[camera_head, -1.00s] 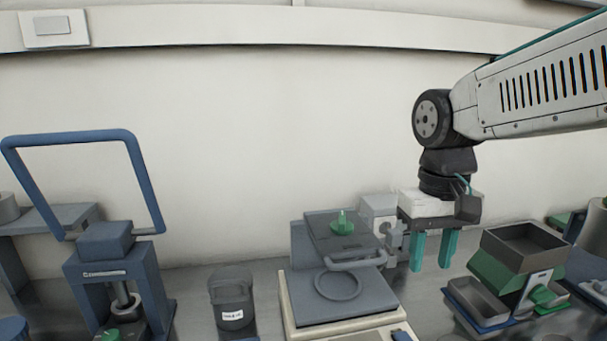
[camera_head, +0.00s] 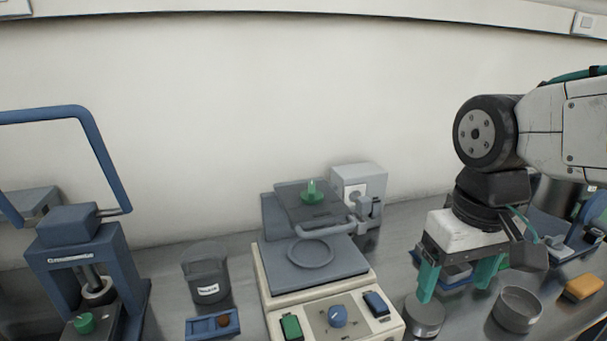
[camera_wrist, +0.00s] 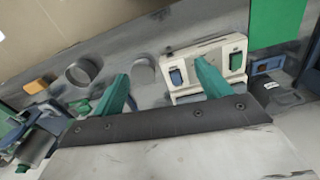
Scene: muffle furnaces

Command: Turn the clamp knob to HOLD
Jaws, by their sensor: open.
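A cream machine (camera_head: 262,292) with a grey plate and raised lid stands at the centre of the bench. A green knob (camera_head: 313,192) sits on its lid, and a blue round knob (camera_head: 338,316) is on its front panel. Which is the clamp knob I cannot tell. My gripper (camera_head: 457,278) is open and empty, pointing down to the right of the machine, apart from both knobs. In the wrist view, the machine's front panel (camera_wrist: 196,94) lies by the right teal finger, which covers part of it; the blue knob is not clearly seen there.
A blue press (camera_head: 92,262) with a looped handle and another green knob (camera_head: 84,323) stands left. A dark cup (camera_head: 205,273) and a blue tray (camera_head: 196,328) lie between. Round metal tins (camera_head: 518,310) and an orange block (camera_head: 582,288) are at right, near my gripper.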

